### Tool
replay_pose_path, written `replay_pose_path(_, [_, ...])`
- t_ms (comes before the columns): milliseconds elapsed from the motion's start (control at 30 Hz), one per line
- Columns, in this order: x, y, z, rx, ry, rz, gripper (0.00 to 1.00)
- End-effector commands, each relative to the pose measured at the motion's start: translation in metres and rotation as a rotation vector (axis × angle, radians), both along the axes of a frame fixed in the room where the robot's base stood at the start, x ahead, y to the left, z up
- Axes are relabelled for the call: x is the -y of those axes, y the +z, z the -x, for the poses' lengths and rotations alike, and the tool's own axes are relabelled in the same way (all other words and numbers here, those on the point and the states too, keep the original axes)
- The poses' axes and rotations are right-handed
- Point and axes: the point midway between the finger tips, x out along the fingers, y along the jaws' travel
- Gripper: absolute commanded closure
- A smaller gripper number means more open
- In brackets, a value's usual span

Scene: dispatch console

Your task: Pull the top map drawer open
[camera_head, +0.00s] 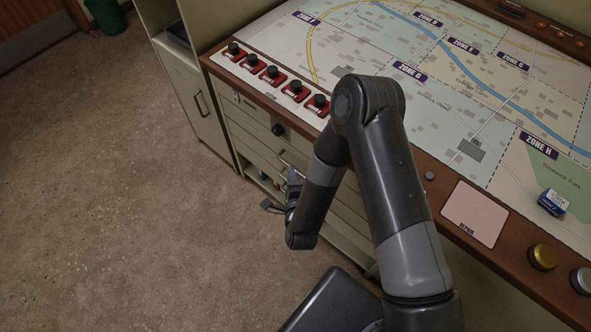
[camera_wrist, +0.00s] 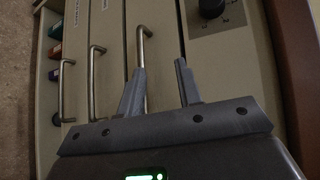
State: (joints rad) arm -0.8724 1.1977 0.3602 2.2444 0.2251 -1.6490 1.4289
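The top map drawer (camera_wrist: 163,50) is the beige front beside the knob panel in the wrist view, where the drawers appear sideways. It looks shut. Its metal bar handle (camera_wrist: 142,42) runs up the picture and passes partly behind my gripper's left finger. My gripper (camera_wrist: 161,72) is open, with a gap between its fingers. The handle lies near the left finger; I cannot tell whether they touch. In the head view my gripper (camera_head: 279,193) is at the drawer fronts, and my arm hides part of them.
Two lower drawers with handles (camera_wrist: 94,80) (camera_wrist: 66,90) lie to the left in the wrist view. A black knob (camera_wrist: 211,8) sits on the panel to the right. The map console (camera_head: 335,115) overhangs the drawers. A cabinet (camera_head: 190,95) stands to the left. The floor (camera_head: 130,200) is clear.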

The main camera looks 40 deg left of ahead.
Motion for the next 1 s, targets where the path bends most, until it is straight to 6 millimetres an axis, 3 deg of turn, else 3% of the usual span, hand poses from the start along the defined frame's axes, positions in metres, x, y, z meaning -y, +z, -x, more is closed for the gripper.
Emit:
replay_pose_path(33, [0.010,-0.014,0.005,0.007,-0.011,-0.010,0.68])
replay_pose_path(133, [0.026,-0.027,0.012,0.031,-0.035,-0.046,0.68])
replay_pose_path(400, [0.046,-0.041,0.021,0.066,-0.061,-0.093,0.68])
replay_pose_path(567, [0.035,-0.042,0.010,0.070,-0.063,-0.097,0.68])
replay_pose_path(1000, [-0.019,-0.054,-0.043,0.068,-0.062,-0.094,0.68])
